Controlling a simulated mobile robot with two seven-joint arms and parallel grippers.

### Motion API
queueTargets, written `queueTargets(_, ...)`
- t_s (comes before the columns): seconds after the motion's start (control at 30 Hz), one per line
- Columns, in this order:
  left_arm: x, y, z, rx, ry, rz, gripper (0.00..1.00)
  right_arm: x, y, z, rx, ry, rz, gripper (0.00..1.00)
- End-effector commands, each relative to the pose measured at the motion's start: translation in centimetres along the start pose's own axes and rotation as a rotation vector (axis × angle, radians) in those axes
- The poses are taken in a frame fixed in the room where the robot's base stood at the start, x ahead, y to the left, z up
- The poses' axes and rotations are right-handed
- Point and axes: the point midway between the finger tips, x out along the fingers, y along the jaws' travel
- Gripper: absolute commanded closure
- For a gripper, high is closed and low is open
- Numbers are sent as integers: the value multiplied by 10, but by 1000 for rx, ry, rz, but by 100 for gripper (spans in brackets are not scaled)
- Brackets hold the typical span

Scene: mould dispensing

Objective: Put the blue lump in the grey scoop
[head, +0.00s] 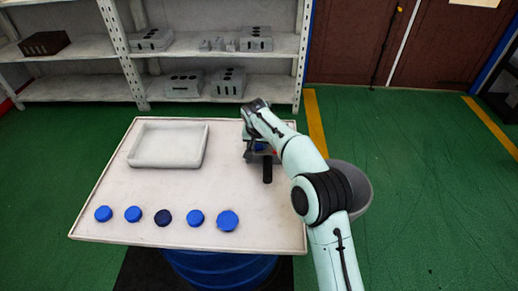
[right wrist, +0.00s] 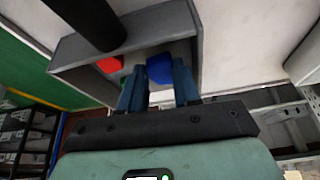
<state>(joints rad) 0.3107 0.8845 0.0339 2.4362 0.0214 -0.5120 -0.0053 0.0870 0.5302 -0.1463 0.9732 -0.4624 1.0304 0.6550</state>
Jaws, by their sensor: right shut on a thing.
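The grey scoop (right wrist: 165,25) stands on the table at its right side, with its black handle (head: 267,172) toward the table's front edge. My right gripper (right wrist: 160,76) is shut on the blue lump (right wrist: 159,66), with its fingers either side of it. In the right wrist view the lump appears within the scoop's opening; I cannot tell whether it touches the floor of the scoop. A red lump (right wrist: 109,64) lies in the scoop, and a bit of green shows near it. In the head view my right arm partly hides the scoop. My left gripper is not in view.
A white tray (head: 204,148) stands at the table's back left. Several blue discs (head: 195,217) and one darker disc (head: 163,217) line the front of the table (head: 120,190). A grey bin (head: 362,190) stands right of the table, partly behind my arm. Shelves (head: 75,88) stand behind.

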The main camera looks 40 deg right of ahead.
Motion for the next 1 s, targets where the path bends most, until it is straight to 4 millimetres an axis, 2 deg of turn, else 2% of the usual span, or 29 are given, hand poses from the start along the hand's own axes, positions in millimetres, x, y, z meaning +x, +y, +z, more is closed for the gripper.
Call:
queueTargets(0.03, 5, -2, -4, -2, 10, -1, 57, 11, 0, 5, 0, -3, 3, 96)
queueTargets(0.1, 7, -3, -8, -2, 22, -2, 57, 18, 0, 8, 0, -2, 2, 96)
queueTargets(0.5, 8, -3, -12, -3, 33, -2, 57, 22, 0, 9, 0, -1, 1, 96)
queueTargets(0.53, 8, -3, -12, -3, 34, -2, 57, 22, 0, 9, 0, -1, 1, 62)
queueTargets(0.57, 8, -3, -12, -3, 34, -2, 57, 22, 0, 9, 0, -1, 1, 57)
queueTargets(0.87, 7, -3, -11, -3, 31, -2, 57, 20, 0, 8, 0, -1, 0, 57)
queueTargets(1.0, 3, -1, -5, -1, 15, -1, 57, 7, -1, 7, 0, 2, -2, 57)
